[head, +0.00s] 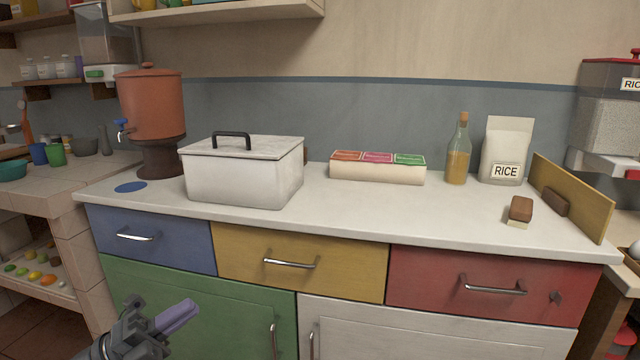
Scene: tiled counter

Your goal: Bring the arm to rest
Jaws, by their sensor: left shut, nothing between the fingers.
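My left gripper (176,318) shows at the lower left, in front of the green cabinet door (200,300) and below the counter edge. Its fingers are together with nothing between them. It looks apart from the cabinet front. My right gripper is not in view.
The white counter (350,210) holds a white lidded box (240,180), a clay water dispenser (150,105), a tray of packets (376,172), a bottle (458,155), a rice bag (507,150) and a brush (520,209). Drawer handles (290,264) stick out. The counter's front middle is clear.

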